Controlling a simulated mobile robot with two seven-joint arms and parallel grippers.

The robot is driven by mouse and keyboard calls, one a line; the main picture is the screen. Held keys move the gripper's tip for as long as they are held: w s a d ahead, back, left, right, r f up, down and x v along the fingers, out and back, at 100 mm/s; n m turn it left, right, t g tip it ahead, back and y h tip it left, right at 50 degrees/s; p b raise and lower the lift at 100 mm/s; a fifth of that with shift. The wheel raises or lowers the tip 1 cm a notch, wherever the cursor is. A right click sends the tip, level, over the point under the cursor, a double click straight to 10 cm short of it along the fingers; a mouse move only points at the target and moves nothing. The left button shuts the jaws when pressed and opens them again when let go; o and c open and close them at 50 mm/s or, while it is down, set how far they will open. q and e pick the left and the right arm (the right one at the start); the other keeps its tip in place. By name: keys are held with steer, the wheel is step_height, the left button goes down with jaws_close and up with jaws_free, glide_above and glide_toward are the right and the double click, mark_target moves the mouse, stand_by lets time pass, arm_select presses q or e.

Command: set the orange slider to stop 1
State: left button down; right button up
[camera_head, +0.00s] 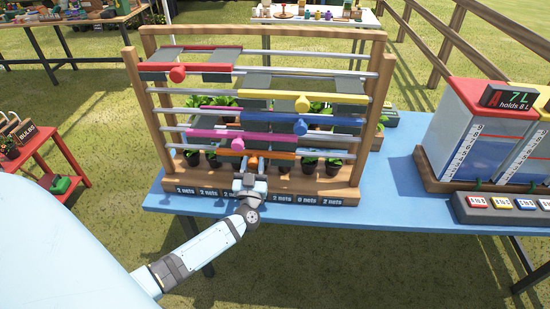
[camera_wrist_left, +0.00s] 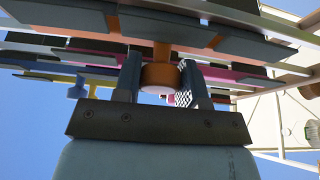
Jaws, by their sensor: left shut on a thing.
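The orange slider (camera_head: 283,155) is the lowest coloured bar in the wooden frame (camera_head: 355,105). It sits on the lowest rail, near the middle. My left gripper (camera_head: 251,178) is in front of it. In the left wrist view, the two fingers of my left gripper (camera_wrist_left: 160,84) are on either side of the orange knob (camera_wrist_left: 160,76), shut on it. The rest of the slider shows above the knob, seen from below. The stop markings cannot be made out. My right gripper is in neither view.
Red (camera_head: 205,67), yellow (camera_head: 280,94), blue (camera_head: 270,119) and pink (camera_head: 215,134) sliders with knobs are on the rails above. Potted plants (camera_head: 333,166) stand behind the lowest rail. A water tank (camera_head: 470,125) stands to the right on the blue table (camera_head: 400,190).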

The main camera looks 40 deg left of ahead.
arm_select(q)
steer(key=s+a+p, duration=0.3)
steer(key=s+a, duration=0.6)
steer(key=a, duration=0.5)
steer(key=shift+a, duration=0.25)
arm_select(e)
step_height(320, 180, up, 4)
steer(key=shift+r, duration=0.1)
arm_select(q)
steer(key=c, duration=0.9)
jaws_free()
steer(key=shift+a, duration=0.1)
steer(key=shift+o, duration=0.9)
steer(key=shift+a, duration=0.1)
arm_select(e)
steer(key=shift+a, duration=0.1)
